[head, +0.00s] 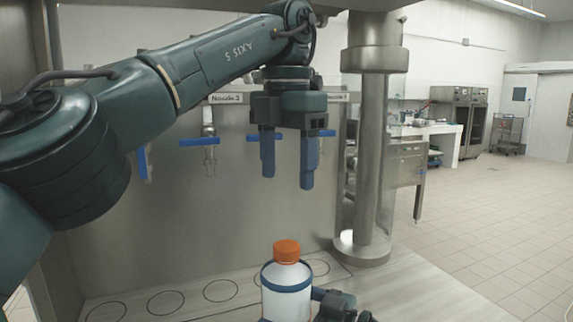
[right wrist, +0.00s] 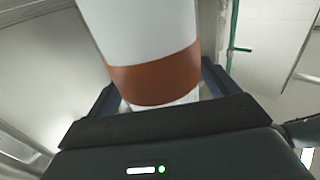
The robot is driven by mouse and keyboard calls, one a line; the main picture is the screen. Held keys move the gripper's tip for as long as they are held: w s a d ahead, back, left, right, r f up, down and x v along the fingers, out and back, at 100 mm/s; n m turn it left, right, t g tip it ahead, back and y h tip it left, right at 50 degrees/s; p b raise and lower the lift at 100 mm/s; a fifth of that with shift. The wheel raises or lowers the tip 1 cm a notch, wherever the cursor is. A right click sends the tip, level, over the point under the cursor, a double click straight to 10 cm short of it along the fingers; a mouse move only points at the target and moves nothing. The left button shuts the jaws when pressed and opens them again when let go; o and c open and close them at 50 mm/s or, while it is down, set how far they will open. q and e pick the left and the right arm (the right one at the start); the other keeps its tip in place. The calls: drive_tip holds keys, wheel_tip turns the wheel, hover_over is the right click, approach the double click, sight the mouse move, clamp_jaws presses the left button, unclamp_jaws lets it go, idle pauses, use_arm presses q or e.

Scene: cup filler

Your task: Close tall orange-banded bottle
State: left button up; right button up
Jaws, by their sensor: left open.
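The bottle (head: 287,302) stands upright at the bottom of the head view, white with an orange cap (head: 287,250) on top and a blue band round its upper body. I cannot tell how tight the cap sits. The right wrist view shows a white bottle body (right wrist: 145,35) with an orange-brown band. My right gripper (head: 322,297) reaches in from the right of the bottle, with its fingers on both sides of it in the wrist view. My left gripper (head: 287,180) points down, open and empty, above the cap with a clear gap.
A steel filler panel (head: 200,235) stands behind, with blue-handled taps (head: 209,143). Its ledge has several ring marks (head: 165,302). A thick steel column (head: 370,170) stands right of my left gripper. Open tiled floor lies to the right.

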drive_tip(key=shift+o, duration=1.3)
use_arm(q)
drive_tip(key=shift+f, duration=0.1)
use_arm(e)
drive_tip(key=shift+d, duration=0.1)
drive_tip(key=shift+s+d+f, duration=0.1)
drive_tip(key=shift+s+d, duration=0.1)
drive_tip(key=shift+d, duration=0.1)
use_arm(q)
wheel_tip(320, 180, down, 4)
drive_tip(key=b, duration=0.4)
drive_tip(key=shift+f, duration=0.2)
use_arm(e)
drive_tip(key=v, duration=1.2)
drive_tip(key=shift+s+d, duration=0.1)
drive_tip(key=shift+s, duration=0.05)
